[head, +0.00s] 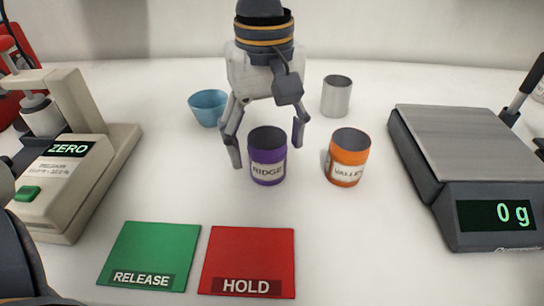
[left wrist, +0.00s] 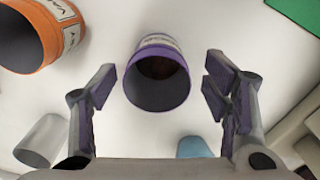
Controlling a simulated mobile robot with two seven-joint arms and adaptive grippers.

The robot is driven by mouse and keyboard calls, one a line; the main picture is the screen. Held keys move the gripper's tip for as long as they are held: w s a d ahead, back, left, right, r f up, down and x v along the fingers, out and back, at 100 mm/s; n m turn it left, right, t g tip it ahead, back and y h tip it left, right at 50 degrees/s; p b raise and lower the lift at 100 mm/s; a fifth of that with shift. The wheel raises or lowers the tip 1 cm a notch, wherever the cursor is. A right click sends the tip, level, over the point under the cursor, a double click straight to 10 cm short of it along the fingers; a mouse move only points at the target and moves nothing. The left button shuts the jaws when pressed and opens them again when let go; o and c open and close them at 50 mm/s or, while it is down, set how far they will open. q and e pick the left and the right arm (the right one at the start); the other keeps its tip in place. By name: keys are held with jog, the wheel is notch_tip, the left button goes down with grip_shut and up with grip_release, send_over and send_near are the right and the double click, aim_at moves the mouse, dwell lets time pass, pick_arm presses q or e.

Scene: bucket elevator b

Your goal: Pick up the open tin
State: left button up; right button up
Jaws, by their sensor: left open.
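An open-topped purple tin labelled RIDGE (head: 267,172) stands upright on the white table, in the middle of the head view. My left gripper (head: 266,148) is open, with one finger on each side of this tin. In the left wrist view, the purple tin (left wrist: 157,88) lies between the two spread fingers, with a gap on both sides. Its inside looks dark, with something brownish deep in it. An orange tin labelled VALLEY (head: 348,172), also open at the top, stands to the right. It shows at the upper left of the left wrist view (left wrist: 48,45).
A blue bowl (head: 207,107) and a grey metal cup (head: 336,97) stand behind. A green RELEASE mat (head: 150,250) and red HOLD mat (head: 247,255) lie in front. A scale (head: 440,150) reading 0 g is right; a beige ZERO device (head: 112,150) is left.

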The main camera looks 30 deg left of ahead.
aim_at(268, 158)
pick_arm(q)
notch_tip(268, 158, down, 4)
jog(key=shift+d+r, duration=0.15)
jog(key=shift+r, duration=0.05)
pick_arm(e)
jog(key=shift+s+f, duration=0.5)
jog(key=shift+f, duration=0.05)
pick_arm(q)
jog(key=shift+r, duration=0.1)
